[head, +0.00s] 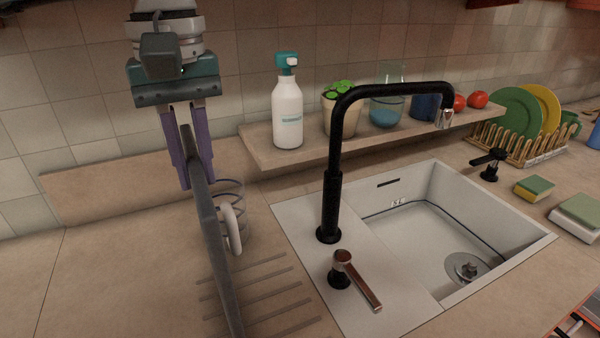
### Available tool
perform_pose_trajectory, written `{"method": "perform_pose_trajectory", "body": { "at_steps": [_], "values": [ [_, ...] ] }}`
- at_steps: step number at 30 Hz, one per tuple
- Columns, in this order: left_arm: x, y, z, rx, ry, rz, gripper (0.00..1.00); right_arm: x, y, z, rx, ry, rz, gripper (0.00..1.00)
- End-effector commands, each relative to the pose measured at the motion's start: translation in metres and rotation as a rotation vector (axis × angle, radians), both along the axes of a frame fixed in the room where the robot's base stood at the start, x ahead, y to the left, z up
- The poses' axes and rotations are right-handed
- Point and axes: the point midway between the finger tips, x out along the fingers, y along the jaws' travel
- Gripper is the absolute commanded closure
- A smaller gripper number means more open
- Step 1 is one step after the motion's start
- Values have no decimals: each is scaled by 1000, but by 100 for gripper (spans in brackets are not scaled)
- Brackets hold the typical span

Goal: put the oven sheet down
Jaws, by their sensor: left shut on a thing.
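My left gripper (188,160) points down at the upper left of the head view, with its purple fingers shut on the top edge of the oven sheet (212,245). The sheet is a thin dark grey plate, seen nearly edge-on and held roughly upright. It reaches down over the counter and the drainer grooves left of the sink. I cannot tell whether its lower edge touches the counter. My right gripper is not in view.
The black tap (334,190) and sink (425,215) are to the right. A soap bottle (288,108) stands on the ledge. The counter (120,260) at left is clear.

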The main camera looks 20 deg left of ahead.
Motion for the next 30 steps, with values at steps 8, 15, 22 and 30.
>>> {"method": "perform_pose_trajectory", "body": {
  "at_steps": [8, 15, 22, 30],
  "values": [
    [1, 0, 3, -1, -3, 0, 100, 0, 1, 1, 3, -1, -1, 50],
    [1, 0, 27, -1, -4, 0, 100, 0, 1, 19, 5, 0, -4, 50],
    [1, 0, 88, -1, -6, 1, 100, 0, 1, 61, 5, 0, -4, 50],
    [1, 0, 164, -1, -4, -1, 100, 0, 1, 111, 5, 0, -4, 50]
  ]
}}
